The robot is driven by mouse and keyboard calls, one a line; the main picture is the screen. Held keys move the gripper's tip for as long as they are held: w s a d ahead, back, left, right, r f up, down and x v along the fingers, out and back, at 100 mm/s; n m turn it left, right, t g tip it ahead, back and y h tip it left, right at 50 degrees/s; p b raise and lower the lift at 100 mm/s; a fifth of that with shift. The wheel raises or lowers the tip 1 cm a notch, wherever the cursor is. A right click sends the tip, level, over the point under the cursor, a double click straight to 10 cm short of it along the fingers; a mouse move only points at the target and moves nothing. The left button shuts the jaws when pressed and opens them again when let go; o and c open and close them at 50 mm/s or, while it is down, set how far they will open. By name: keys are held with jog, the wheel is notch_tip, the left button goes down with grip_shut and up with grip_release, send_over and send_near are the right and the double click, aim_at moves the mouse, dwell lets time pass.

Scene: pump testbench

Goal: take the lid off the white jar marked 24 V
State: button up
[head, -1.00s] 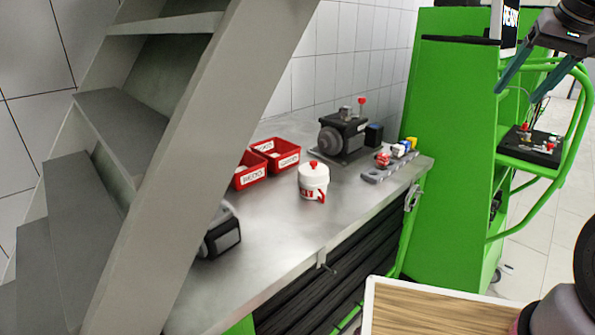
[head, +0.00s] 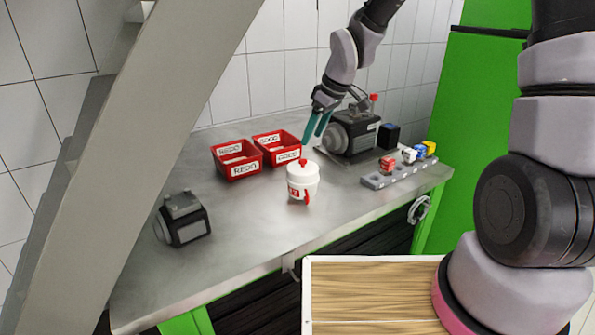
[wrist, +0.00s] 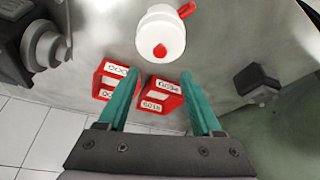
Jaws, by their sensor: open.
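The white jar (head: 302,186) stands upright on the metal bench, with a red handle and a red label that is too small to read. Its white lid (head: 302,172) with a red knob (head: 302,161) sits on top. My gripper (head: 312,141) is open and empty, above and just behind the jar, apart from it. In the wrist view the lid (wrist: 160,36) and its red knob (wrist: 160,51) show ahead of the open fingers (wrist: 158,86), with the red handle at upper right.
Two red bins (head: 237,160) (head: 277,147) stand left of the jar. A pump (head: 350,133) is behind it at right. A grey rail with coloured blocks (head: 400,170) lies right. Another dark device (head: 184,220) sits front left. Grey stairs (head: 180,130) rise at left.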

aim_at(303, 160)
jog(key=x, duration=0.8)
jog(key=shift+d+f, duration=0.15)
jog(key=shift+f, duration=0.25)
grip_shut()
